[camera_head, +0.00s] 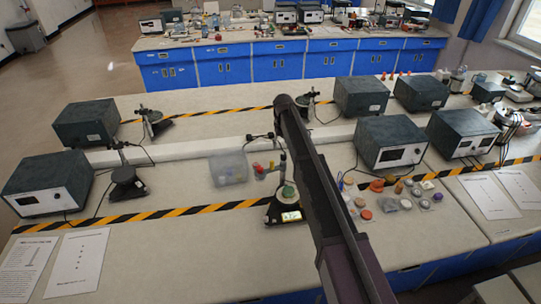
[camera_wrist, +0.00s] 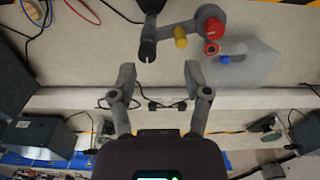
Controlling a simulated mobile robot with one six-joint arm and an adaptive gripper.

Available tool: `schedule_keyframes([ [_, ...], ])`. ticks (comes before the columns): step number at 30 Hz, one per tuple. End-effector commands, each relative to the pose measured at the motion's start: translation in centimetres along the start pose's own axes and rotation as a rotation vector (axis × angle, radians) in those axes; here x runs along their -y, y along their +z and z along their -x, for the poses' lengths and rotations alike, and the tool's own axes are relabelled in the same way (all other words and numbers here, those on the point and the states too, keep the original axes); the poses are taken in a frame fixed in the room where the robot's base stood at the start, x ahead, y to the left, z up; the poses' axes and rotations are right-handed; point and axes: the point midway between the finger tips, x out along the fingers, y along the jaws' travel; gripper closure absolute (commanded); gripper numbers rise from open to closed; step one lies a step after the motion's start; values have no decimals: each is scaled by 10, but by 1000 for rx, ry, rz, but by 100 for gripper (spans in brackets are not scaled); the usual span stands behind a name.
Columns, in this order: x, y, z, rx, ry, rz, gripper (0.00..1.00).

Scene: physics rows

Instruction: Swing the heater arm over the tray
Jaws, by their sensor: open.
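A jointed grey arm, which looks like the heater arm (camera_wrist: 182,27), shows in the wrist view with a red knob, a yellow knob and a dark post end at its left. In the head view its coloured knobs (camera_head: 270,167) stand beside a black-based stand (camera_head: 285,212) with a green part. My gripper (camera_wrist: 159,72) is open, with nothing between its fingers. Its fingertips lie just short of the dark post end in the wrist picture; I cannot tell the height gap. In the head view my arm hides the gripper. I cannot tell which thing is the tray.
A translucent plastic bin (camera_head: 228,168) stands left of the knobs and also shows in the wrist view (camera_wrist: 250,68). Several grey instrument boxes, such as one at the right (camera_head: 391,142), line the bench. Small jars and dishes (camera_head: 388,195) lie right of my arm. Cables run loose.

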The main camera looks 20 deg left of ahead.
Motion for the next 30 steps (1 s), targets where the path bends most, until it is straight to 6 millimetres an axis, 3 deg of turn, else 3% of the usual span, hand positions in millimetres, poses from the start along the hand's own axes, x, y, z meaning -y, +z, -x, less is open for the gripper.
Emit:
schedule_keyframes([
  [1,12,-16,10,0,0,16,38],
  [7,34,-32,15,0,0,43,38],
  [22,35,-32,12,0,0,44,38],
  [30,36,-32,0,0,0,44,38],
])
